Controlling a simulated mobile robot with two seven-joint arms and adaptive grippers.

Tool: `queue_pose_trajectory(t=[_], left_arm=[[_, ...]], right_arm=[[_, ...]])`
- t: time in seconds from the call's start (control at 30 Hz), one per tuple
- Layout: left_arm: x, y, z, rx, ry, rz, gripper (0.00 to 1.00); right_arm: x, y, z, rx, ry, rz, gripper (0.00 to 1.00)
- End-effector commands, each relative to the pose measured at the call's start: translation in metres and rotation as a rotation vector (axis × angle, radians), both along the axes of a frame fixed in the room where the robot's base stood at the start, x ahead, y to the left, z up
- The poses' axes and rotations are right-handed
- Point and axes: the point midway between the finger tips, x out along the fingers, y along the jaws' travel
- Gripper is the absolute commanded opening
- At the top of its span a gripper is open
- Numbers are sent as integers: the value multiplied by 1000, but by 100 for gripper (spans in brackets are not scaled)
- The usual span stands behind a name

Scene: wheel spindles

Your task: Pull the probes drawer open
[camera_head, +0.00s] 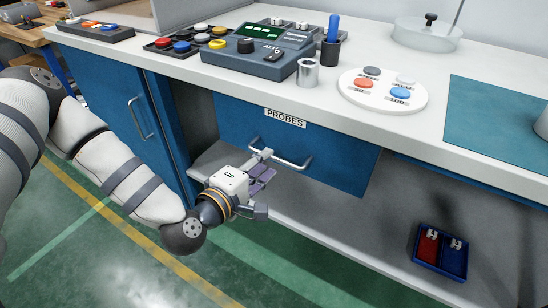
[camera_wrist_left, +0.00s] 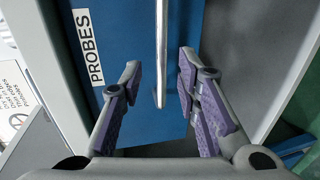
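The probes drawer has a blue front (camera_head: 342,168) under the counter edge, with a white "PROBES" label (camera_head: 285,118). Its silver bar handle (camera_head: 292,163) runs across the front. My left gripper (camera_head: 264,167) is at the left part of the handle, coming from below left. In the left wrist view the handle (camera_wrist_left: 161,45) stands upright in the picture between the two purple-padded fingers (camera_wrist_left: 159,80). The fingers are spread, with a visible gap on each side of the bar. The drawer front looks closed under the counter. My right gripper is not in view.
A blue cabinet door (camera_head: 115,100) with its own handle is left of the drawer. On the counter (camera_head: 300,100) are a control box (camera_head: 250,62), a metal cup (camera_head: 308,73) and a round button plate (camera_head: 383,93). A blue tray (camera_head: 440,250) sits on the lower shelf at right.

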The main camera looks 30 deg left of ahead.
Motion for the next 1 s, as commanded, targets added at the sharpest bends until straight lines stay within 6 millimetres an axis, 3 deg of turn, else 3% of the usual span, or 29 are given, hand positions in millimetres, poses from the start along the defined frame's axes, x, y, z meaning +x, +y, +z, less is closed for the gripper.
queue_pose_trajectory(t=[0.2, 0.53, 0.67, 0.7, 1.0], left_arm=[[36, -3, -10, 2, 2, -1, 30], [43, -4, -10, 1, 3, -2, 30], [43, -4, -10, 2, 4, -2, 3], [43, -4, -10, 2, 4, -2, 0], [43, -4, -10, 2, 3, -2, 0]], right_arm=[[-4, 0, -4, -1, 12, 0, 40], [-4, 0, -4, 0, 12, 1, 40], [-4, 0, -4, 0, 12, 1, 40], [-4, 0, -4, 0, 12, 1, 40], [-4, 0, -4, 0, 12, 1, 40]])
